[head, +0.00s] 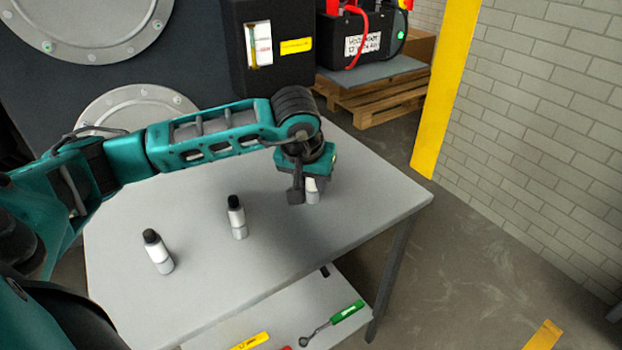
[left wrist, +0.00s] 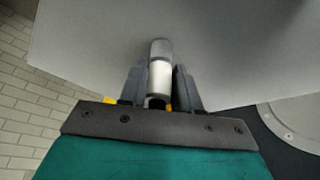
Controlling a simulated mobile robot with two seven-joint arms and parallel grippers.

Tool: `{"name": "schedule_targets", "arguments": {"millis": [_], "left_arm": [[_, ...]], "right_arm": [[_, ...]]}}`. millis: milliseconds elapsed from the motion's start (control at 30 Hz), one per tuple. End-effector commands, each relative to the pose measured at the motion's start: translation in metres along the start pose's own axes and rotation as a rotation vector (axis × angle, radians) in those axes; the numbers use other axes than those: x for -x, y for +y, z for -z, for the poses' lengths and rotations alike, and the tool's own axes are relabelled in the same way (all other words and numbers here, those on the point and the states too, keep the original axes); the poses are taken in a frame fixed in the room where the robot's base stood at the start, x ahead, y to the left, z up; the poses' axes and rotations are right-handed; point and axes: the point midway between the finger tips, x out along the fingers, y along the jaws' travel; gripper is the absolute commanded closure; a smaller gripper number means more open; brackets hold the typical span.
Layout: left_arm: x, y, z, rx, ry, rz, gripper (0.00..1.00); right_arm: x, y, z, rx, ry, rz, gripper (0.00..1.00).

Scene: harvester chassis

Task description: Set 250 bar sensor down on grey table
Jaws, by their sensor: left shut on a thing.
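The grey table (head: 150,306) stands in front of me in the head view, and its top also fills the upper part of the left wrist view (left wrist: 240,50). My left gripper (head: 304,195) is over the right part of the table, pointing down. No pressure label is readable. My right gripper is not in view.
Two similar black-capped sensors stand on the table, one in the middle (head: 237,217) and one at left (head: 158,252). A lower shelf (head: 300,325) holds a green-handled tool (head: 346,311). A dark machine with round covers (head: 95,25) stands behind. The table's front middle is clear.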

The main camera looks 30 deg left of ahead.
Motion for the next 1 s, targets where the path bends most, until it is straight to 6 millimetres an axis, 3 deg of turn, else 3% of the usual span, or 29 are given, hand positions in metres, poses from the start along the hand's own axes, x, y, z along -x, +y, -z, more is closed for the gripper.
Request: {"name": "schedule_targets", "arguments": {"millis": [267,300,600,867,1000], "left_arm": [[-0.005,0.000,-0.002,0.000,0.001,0.000,1.00],[-0.004,0.000,-0.001,0.001,0.001,0.000,0.66],[-0.004,0.000,-0.002,0.000,0.000,0.000,0.38],[-0.002,0.000,-0.002,0.000,0.000,0.000,0.38],[0.012,0.000,-0.001,-0.001,0.002,-0.002,0.38]], "right_arm": [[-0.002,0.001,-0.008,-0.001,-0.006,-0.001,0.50],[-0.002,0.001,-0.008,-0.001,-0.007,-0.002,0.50],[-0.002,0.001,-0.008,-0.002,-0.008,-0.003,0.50],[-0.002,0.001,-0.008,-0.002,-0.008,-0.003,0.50],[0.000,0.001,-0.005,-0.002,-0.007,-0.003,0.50]]}}
